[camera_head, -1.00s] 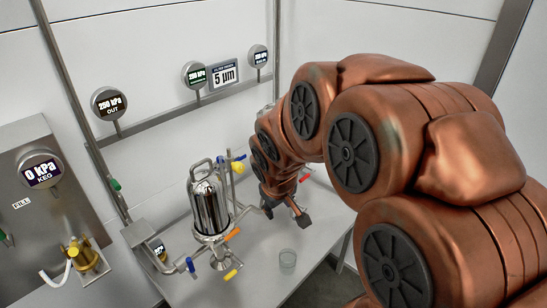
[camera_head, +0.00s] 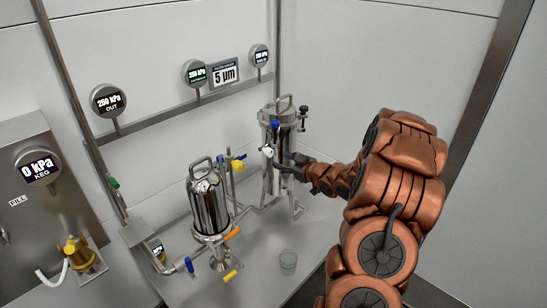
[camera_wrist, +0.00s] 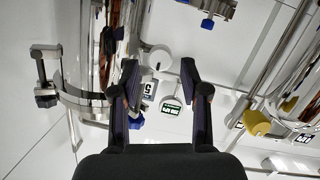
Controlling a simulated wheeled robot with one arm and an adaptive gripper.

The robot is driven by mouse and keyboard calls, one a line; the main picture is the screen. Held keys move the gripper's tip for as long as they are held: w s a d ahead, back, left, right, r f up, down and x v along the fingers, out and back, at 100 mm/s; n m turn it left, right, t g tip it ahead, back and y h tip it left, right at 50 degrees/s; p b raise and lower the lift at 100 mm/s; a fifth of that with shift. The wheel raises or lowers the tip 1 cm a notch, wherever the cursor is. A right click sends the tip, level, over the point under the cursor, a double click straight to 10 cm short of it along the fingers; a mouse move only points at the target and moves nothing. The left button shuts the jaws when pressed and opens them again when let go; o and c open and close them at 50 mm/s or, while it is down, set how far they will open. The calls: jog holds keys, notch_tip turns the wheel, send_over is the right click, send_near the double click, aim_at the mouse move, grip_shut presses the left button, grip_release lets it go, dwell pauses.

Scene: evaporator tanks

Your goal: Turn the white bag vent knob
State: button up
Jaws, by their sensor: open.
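The white knob (camera_head: 267,151) sits on the front left side of the rear steel filter housing (camera_head: 268,180), below a blue knob (camera_head: 275,124). My gripper (camera_head: 287,163) is just right of the white knob, in front of the housing. It appears apart from the knob and holds nothing. In the wrist view both dark fingers of my gripper (camera_wrist: 159,67) are spread. A pale round piece (camera_wrist: 160,57) shows between the fingertips; I cannot tell for sure if it is the white knob. A blue knob (camera_wrist: 137,118) shows close beside the left finger.
A second steel housing (camera_head: 208,208) with a yellow knob (camera_head: 238,166) stands front left. Gauges and a 5 µm sign (camera_head: 224,73) line the wall rail. A clamp (camera_wrist: 45,75) juts out at left in the wrist view.

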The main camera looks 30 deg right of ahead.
aim_at(271, 154)
jog(key=shift+w+a+f+t+y+p, duration=0.15)
jog(key=shift+w+t+y+p, duration=0.2)
jog(key=shift+w, duration=0.45)
jog(key=shift+w+a+r+t+y+p, duration=0.2)
jog(key=shift+w+t, duration=0.25)
jog(key=shift+w, duration=0.4)
jog(key=shift+w+a+f+t+y+p, duration=0.15)
jog(key=shift+w+t+y+p, duration=0.2)
jog(key=shift+w, duration=0.45)
grip_shut()
